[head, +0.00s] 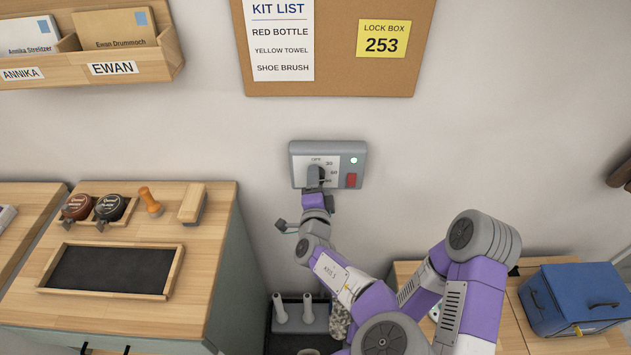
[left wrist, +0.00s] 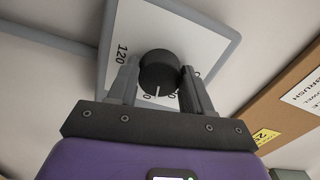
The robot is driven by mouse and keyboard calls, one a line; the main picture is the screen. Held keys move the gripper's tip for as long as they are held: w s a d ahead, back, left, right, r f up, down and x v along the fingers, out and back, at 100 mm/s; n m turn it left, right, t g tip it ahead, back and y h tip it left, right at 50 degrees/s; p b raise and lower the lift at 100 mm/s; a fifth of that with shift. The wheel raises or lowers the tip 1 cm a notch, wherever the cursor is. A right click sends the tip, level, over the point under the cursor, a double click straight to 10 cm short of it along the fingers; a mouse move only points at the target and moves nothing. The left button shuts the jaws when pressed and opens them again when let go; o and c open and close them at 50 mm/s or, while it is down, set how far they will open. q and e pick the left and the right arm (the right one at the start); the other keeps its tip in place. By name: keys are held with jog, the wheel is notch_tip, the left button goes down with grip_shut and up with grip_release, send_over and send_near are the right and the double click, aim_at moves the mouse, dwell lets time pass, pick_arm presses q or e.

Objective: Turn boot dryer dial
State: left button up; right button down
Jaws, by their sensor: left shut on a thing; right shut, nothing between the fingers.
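The boot dryer control box (head: 299,150) is on the wall, with a white face, a lit green lamp (head: 354,160) and a red switch (head: 351,180). Its dark dial (head: 315,174) is partly covered by my left gripper (head: 315,186) in the head view. In the left wrist view, the round black dial (left wrist: 158,72) sits between the two fingers of my left gripper (left wrist: 158,88), which is shut on it. The dial's white mark points toward the gripper's palm; the number there is partly hidden. My right gripper cannot be made out.
A grey rack with white upright tubes (head: 308,308) stands below the box. A wooden cabinet top (head: 215,240) holds a framed dark tray (head: 110,270), tins and brushes. A blue box (head: 575,297) sits at the right. A cork board (head: 340,75) hangs above.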

pick_arm(q)
jog(key=shift+m, duration=0.9)
jog(key=o, duration=1)
jog(key=shift+o, duration=0.2)
jog(key=shift+s, duration=0.1)
jog(key=s, duration=0.7)
jog(key=shift+s+p, duration=0.2)
jog(key=shift+p, duration=0.2)
